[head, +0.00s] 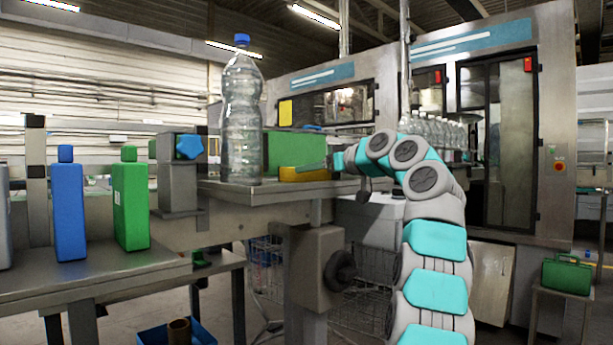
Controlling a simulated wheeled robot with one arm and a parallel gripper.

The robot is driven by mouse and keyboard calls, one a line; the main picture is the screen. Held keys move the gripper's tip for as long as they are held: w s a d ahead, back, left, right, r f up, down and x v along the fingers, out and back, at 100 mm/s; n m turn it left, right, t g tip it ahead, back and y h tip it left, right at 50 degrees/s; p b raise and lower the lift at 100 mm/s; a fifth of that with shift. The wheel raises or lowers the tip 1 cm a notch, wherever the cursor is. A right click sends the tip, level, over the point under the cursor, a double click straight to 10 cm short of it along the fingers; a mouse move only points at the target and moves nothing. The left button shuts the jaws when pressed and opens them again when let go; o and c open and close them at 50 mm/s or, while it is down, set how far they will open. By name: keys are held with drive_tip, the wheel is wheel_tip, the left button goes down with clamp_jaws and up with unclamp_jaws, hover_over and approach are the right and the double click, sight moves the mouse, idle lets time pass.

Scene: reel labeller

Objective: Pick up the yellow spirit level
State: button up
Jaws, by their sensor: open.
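The yellow spirit level (291,174) lies on the grey metal shelf (262,193), to the right of a large clear bottle (241,120) with a blue cap. My gripper (326,164) is at the spirit level's right end, reaching in from the right, and is open. A finger overlaps the top of the level in the picture. I cannot tell whether it touches the level. Part of the level's upper right side is hidden by the gripper.
A green box (293,150) stands behind the level. On the lower left bench (90,276) stand a blue bottle (69,210) and a green bottle (131,205). A round black knob (341,271) sticks out below the shelf. A green case (567,276) sits far right.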

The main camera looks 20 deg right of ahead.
clamp_jaws()
idle(0.5)
